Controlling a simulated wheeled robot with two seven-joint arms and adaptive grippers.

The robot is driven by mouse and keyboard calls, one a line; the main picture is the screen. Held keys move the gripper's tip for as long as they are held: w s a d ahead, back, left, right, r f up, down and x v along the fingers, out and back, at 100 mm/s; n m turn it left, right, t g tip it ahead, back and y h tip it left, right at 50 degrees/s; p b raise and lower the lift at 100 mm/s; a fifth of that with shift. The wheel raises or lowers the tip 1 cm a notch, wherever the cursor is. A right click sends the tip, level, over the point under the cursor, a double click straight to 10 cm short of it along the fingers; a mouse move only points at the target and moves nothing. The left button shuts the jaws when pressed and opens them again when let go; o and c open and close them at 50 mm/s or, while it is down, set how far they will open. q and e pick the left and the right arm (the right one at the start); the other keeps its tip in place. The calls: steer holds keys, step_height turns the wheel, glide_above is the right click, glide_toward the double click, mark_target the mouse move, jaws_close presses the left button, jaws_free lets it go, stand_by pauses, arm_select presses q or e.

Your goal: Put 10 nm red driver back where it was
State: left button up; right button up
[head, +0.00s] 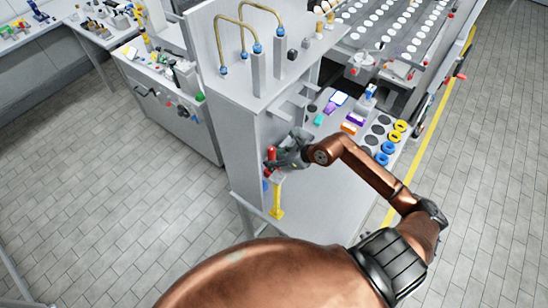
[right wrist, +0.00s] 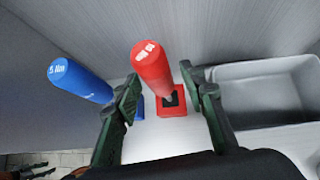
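The red driver (head: 270,154) stands at the near left corner of the workbench in the head view. In the right wrist view the red driver (right wrist: 152,66) leans slightly, its labelled top toward the camera. Its lower end is at a red square holder (right wrist: 173,109) with a dark opening; I cannot tell how deep it sits. My right gripper (head: 283,156) is beside the driver. In the right wrist view the gripper (right wrist: 160,88) is open, its fingers on either side of the driver with gaps.
A blue driver marked 5 Nm (right wrist: 82,81) stands close left of the red one. A grey bin (right wrist: 268,92) is at the right. A yellow upright tool (head: 277,198) is at the bench's near edge. Blue rings (head: 382,160) and yellow rings (head: 395,138) lie farther right.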

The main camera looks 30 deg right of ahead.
steer(key=shift+r, duration=0.25)
steer(key=b+v, duration=0.1)
steer(key=v, duration=1.1)
steer(key=shift+b, duration=0.35)
steer(key=shift+f, duration=0.1)
